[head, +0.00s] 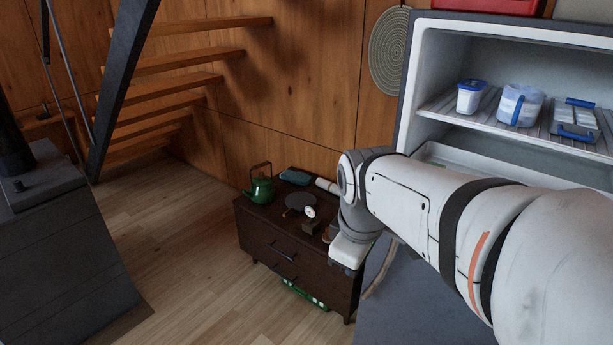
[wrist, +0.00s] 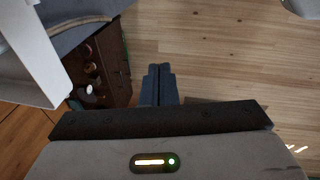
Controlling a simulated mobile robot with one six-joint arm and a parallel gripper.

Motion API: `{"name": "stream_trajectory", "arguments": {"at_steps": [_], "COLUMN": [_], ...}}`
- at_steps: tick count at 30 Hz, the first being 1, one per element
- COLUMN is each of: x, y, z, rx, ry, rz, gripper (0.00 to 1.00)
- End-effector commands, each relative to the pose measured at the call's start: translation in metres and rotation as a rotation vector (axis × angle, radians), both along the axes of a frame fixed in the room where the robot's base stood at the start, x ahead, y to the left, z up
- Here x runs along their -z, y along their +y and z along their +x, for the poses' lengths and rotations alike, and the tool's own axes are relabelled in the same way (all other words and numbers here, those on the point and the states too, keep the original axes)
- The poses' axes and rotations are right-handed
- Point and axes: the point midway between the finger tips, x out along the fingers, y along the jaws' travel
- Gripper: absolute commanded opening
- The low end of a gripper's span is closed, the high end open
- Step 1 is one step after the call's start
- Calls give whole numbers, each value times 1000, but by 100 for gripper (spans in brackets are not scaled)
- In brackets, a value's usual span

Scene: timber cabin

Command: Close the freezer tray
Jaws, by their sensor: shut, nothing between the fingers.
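The white freezer (head: 404,95) stands open at the right of the head view. Inside it, a slatted grey tray (head: 440,108) bears several white and blue containers. A pale lower compartment (head: 450,158) shows below it, partly hidden by my arm. I cannot tell how far the tray is pulled out. My gripper (wrist: 158,70) is shut and empty in the wrist view, above the wooden floor and apart from the tray. In the head view its fingers are hidden. A white panel edge (wrist: 30,60) at the left of the wrist view may belong to the freezer.
A dark low cabinet (head: 285,255) stands left of the freezer, with a green kettle (head: 261,188) and small items on top. It also shows in the wrist view (wrist: 112,65). A wooden staircase (head: 165,82) and a grey stove (head: 50,240) are farther left.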

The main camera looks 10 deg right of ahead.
Motion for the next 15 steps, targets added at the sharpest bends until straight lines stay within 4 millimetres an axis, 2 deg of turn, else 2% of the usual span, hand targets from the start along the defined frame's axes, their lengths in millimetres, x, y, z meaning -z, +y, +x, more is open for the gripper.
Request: {"name": "stream_trajectory", "arguments": {"at_steps": [9, 15], "x": [-57, -82], "y": [-19, -29], "z": [48, 69], "rx": [-824, -1224], "ry": [106, 179], "rz": [-228, -323], "gripper": [0, 0]}}
